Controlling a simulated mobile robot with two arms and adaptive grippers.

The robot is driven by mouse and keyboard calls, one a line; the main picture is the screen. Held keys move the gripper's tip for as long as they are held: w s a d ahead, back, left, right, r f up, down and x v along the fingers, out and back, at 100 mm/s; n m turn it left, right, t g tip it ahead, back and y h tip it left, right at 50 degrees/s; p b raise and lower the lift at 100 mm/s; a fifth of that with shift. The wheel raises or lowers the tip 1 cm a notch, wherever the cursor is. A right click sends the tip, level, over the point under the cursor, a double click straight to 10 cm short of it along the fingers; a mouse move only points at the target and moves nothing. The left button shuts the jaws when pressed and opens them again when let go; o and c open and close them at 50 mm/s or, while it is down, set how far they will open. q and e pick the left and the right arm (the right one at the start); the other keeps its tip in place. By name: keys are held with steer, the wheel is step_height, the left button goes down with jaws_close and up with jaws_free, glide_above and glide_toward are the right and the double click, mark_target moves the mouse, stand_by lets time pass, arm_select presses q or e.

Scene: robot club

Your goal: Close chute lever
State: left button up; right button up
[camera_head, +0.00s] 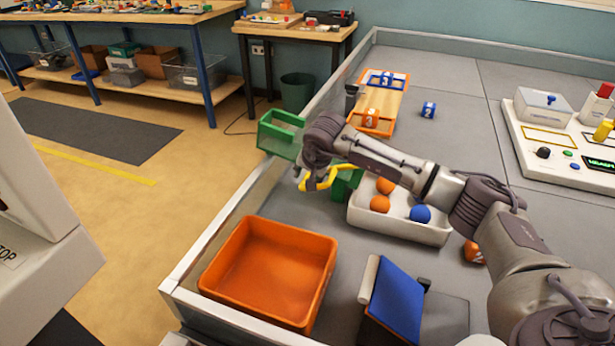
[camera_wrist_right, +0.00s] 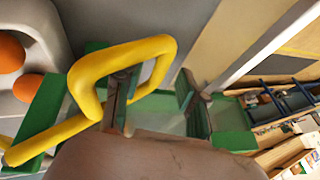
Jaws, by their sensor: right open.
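The yellow chute lever (camera_head: 318,181) is a bent loop handle beside the arena's left wall. It shows large in the right wrist view (camera_wrist_right: 152,50). The green chute shows on both sides of my wrist in the head view, its upper end (camera_head: 277,136) at the wall and a lower part (camera_head: 345,183) at the white tray. My right gripper (camera_wrist_right: 160,105) is open at the lever. One finger appears inside the loop and the other outside, with the loop's side between them. I cannot tell whether they touch it. My left gripper is not in view.
The white tray (camera_head: 400,231) holds orange and blue balls under my right forearm. An orange bin (camera_head: 240,262) and a blue sloped panel (camera_head: 398,296) stand in front. A wooden ramp (camera_head: 382,105) lies behind, and a control panel (camera_head: 560,150) is at right.

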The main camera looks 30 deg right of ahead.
steer(key=shift+w+f, duration=0.1)
steer(key=shift+f, duration=0.1)
steer(key=c, duration=0.8)
jaws_close()
steer(key=shift+w, duration=0.1)
